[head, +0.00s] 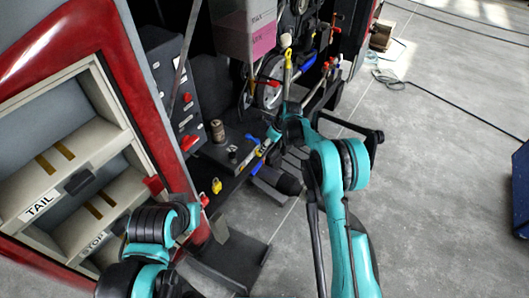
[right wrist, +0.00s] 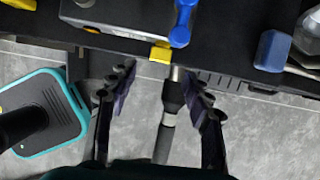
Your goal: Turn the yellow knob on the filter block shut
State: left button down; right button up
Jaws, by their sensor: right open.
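In the right wrist view, a small yellow knob (right wrist: 160,53) sits at the lower edge of a grey block (right wrist: 118,14). A blue handle (right wrist: 182,22) stands just right of the knob. My right gripper (right wrist: 163,82) is open, its two dark fingers spread wide just below the knob and not touching it. A grey rod with a dark collar (right wrist: 170,105) shows between the fingers; I cannot tell its depth. In the head view, a small yellow spot (head: 259,151) beside blue parts may be the knob. My right wrist partly hides that area. My left arm shows at lower left, its gripper out of sight.
A red-framed cabinet (head: 120,75) with labelled shelves stands at the left. A yellow padlock-like piece (head: 216,186) and a brown cylinder (head: 217,131) are near the dark bench. A blue block (right wrist: 272,50) lies right of the gripper. The grey floor at right is mostly clear.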

jog(key=b+x, duration=0.1)
jog(key=x, duration=0.5)
grip_shut()
